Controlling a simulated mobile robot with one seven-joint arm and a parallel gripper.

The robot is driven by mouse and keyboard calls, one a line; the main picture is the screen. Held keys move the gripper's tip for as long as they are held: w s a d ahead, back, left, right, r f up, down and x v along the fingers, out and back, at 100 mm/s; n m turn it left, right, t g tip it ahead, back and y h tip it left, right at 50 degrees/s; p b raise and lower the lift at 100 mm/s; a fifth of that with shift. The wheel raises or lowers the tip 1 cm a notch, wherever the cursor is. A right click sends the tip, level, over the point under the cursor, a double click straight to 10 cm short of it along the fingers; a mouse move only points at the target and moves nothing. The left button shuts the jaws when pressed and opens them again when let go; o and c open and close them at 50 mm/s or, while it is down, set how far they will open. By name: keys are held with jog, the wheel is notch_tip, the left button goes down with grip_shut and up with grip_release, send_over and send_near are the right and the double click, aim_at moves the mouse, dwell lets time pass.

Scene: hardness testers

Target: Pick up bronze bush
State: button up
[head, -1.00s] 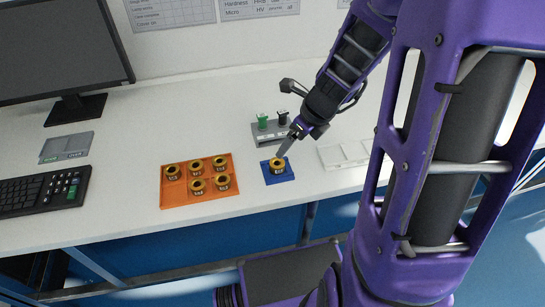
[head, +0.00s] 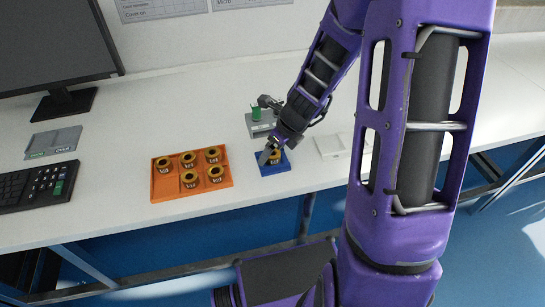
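Several bronze bushes, ring-shaped with dark labelled sides, sit in an orange tray (head: 165,190); one is the bush (head: 213,155) at its back right. The tray's front left place is empty. Another bronze bush (head: 277,157) sits on a small blue tray (head: 285,168) to the right, partly hidden by my gripper. My gripper (head: 264,158) reaches down over the blue tray, its tip at the left side of that bush. Whether the fingers touch it or are parted does not show clearly.
A grey stand (head: 258,128) with a green-topped piece (head: 256,113) is behind my gripper. A white flat block (head: 332,146) lies to the right. A monitor (head: 55,45), a keyboard (head: 38,187) and a grey plate (head: 52,142) are at left.

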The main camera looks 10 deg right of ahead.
grip_shut()
dwell(0.3)
